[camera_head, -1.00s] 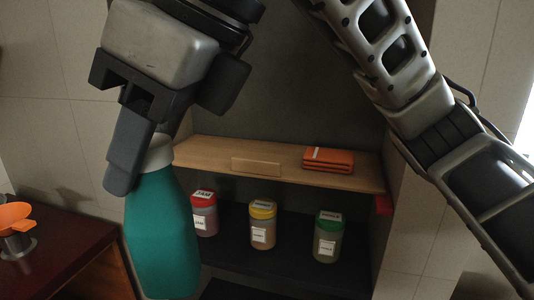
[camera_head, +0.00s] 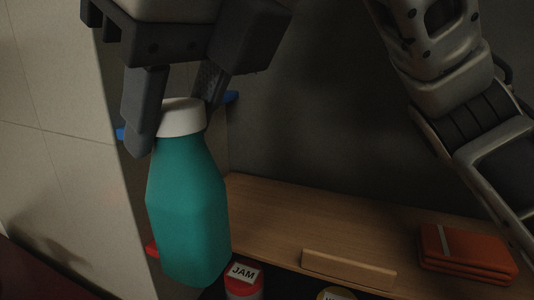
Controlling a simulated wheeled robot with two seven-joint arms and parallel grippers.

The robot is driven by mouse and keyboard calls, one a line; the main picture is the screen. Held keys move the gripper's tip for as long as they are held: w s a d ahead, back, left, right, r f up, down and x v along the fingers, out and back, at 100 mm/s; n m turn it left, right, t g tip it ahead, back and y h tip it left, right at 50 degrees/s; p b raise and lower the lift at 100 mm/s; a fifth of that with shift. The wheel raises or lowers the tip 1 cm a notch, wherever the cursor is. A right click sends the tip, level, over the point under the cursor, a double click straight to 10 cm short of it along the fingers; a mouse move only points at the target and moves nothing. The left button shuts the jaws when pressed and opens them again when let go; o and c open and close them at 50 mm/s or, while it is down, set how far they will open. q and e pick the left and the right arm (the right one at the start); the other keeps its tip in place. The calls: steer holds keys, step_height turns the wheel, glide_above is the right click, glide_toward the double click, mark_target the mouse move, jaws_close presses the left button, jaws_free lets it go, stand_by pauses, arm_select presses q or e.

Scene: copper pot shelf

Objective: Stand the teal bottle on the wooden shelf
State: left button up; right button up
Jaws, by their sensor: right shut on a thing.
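The teal bottle (camera_head: 188,215) with a white cap (camera_head: 181,117) hangs near upright, tilted a little, at the left of the head view. My right gripper (camera_head: 178,115) is shut on it at the cap, one finger on each side. The wooden shelf (camera_head: 290,215) runs from behind the bottle to the right. The bottle shows in front of the shelf's left end and its base overlaps the shelf's front edge in the picture; I see no clear contact between them. My left gripper is not in view.
An orange folded item (camera_head: 465,252) lies at the shelf's right. A small wooden block (camera_head: 348,270) is at the shelf's front edge. A jar with a red lid labelled JAM (camera_head: 243,280) and a yellow-lidded jar (camera_head: 335,294) stand below. The shelf's middle is bare.

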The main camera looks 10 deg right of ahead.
steer(key=w+d+p, duration=0.4)
steer(key=w+d, duration=0.6)
steer(key=w, duration=0.4)
step_height(320, 180, down, 7)
steer(key=shift+w, duration=0.25)
steer(key=o, duration=1.3)
steer(key=v, duration=0.7)
steer(key=shift+r, duration=0.25)
